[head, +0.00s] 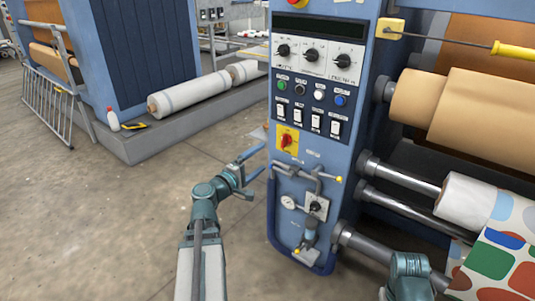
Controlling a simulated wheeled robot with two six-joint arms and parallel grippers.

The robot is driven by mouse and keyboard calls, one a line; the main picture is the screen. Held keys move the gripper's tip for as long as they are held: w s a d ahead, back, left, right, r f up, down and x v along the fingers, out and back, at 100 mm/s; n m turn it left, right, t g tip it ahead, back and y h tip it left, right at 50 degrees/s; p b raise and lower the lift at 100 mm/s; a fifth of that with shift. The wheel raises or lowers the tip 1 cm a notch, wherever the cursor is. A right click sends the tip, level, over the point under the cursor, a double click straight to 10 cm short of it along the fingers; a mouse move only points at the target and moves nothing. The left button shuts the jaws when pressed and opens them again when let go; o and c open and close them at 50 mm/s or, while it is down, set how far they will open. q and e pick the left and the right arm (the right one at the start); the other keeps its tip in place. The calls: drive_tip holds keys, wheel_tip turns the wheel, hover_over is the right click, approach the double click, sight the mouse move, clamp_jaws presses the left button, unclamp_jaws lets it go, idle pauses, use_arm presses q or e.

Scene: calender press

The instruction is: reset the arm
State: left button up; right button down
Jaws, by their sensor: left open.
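My left gripper (259,161) is at the middle of the head view, just left of the press's blue control column (258,10). Its teal jaws are open, pointing up and to the right, with nothing seen between them. Whether they touch the column cannot be told. My left arm reaches up from the bottom edge to it. Part of my right arm shows at the lower right, in front of the rollers; its gripper is not seen.
The column carries knobs, buttons, a red rotary switch (286,141) and a gauge (288,202). Rollers and patterned fabric (493,262) fill the right side. A wrapped roll (190,94) lies on a plinth at the back left. The floor (90,220) at left is clear.

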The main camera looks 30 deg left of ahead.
use_arm(q)
drive_tip(key=shift+s, duration=0.7)
drive_tip(key=d+f+m+g+h+p, duration=0.1)
drive_tip(key=d+f+m+g+h, duration=0.35)
drive_tip(key=d, duration=0.95)
drive_tip(key=d+f+m+g+h+p, duration=0.2)
drive_tip(key=d+f+m+g, duration=0.5)
drive_tip(key=d, duration=0.8)
drive_tip(key=s+d+f+m+g+y+p, duration=0.1)
drive_tip(key=s+d+f+m+g+y, duration=0.15)
drive_tip(key=s+d+m+y, duration=0.35)
drive_tip(key=s+d+f+m+g+y+p, duration=0.2)
drive_tip(key=s+d+m+g+y, duration=0.15)
drive_tip(key=s, duration=0.45)
wheel_tip(320, 180, up, 38)
drive_tip(key=p, duration=3.7)
drive_tip(key=shift+a+f+g+h+p, duration=0.15)
drive_tip(key=shift+a+g+h+p, duration=0.05)
drive_tip(key=shift+g+h+p, duration=0.15)
drive_tip(key=shift+w, duration=0.1)
drive_tip(key=shift+c, duration=0.3)
